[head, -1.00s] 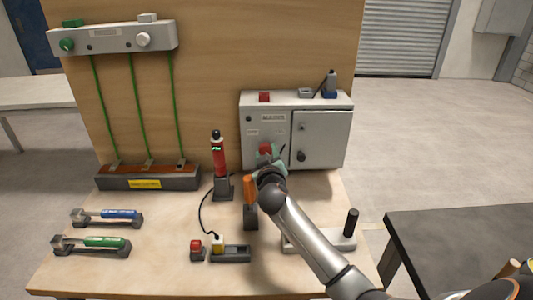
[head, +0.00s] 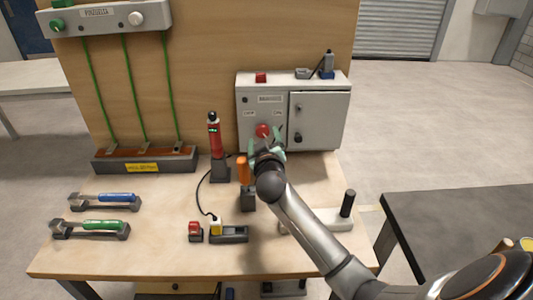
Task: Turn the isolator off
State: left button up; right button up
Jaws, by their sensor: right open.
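The isolator is a red rotary knob (head: 263,130) on the left front panel of a grey electrical cabinet (head: 321,119) at the back of the bench. My right gripper (head: 268,141) is open just in front of and slightly below the knob, its greenish fingers pointing at the panel. From this view I cannot tell whether the fingers touch the knob. The gripper hides the panel's lower part. My left gripper is not in view.
A red tester (head: 215,140) stands upright in a holder left of the cabinet. An orange-handled tool (head: 243,170) stands close beside my right wrist. A grey block with a black post (head: 347,205) lies right of my forearm.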

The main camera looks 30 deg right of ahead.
jog(key=v, duration=1)
jog(key=shift+b, duration=0.45)
